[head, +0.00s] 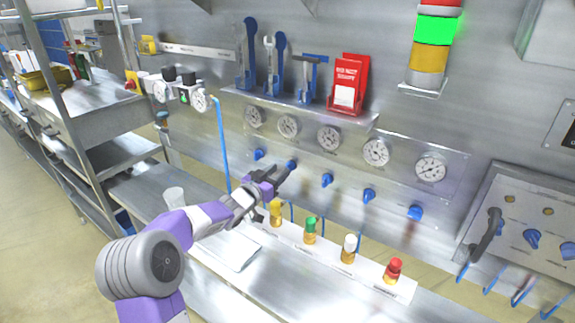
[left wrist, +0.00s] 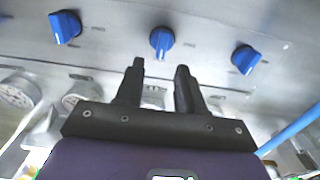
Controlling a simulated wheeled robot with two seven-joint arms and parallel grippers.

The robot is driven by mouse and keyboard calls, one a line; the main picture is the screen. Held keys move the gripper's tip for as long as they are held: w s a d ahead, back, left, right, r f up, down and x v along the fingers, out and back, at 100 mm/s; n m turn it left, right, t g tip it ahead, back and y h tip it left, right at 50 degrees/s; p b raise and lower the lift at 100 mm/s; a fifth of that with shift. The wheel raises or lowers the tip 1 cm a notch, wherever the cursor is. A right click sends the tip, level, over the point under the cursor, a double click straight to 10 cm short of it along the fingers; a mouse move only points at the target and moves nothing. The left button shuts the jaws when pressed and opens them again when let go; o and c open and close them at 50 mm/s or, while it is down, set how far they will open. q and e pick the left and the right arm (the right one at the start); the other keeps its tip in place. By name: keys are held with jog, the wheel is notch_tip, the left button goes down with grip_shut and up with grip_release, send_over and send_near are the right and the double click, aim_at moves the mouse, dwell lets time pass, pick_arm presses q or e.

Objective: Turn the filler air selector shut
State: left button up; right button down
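A row of blue selector knobs runs along the steel wall panel below the round gauges; I cannot read which is labelled filler air. My left gripper (head: 280,174) is at the second knob from the left (head: 291,165). In the left wrist view the gripper (left wrist: 160,67) is open and empty, its two black fingers apart. That knob (left wrist: 161,40) sits just beyond and between the fingertips, with no visible contact. Neighbouring knobs show to either side, one at left (left wrist: 65,27) and one at right (left wrist: 246,60). My right gripper is not in view.
Gauges (head: 329,138) and a tool shelf (head: 300,108) are above the knobs. Bottles with coloured caps (head: 310,230) stand on the ledge below the gripper. A blue hose (head: 222,145) hangs left of it. A panel with a black handle (head: 487,235) is at right.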

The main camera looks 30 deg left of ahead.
aim_at(287, 165)
pick_arm(q)
jog(key=shift+w+d, duration=0.2)
jog(key=shift+w, duration=2.15)
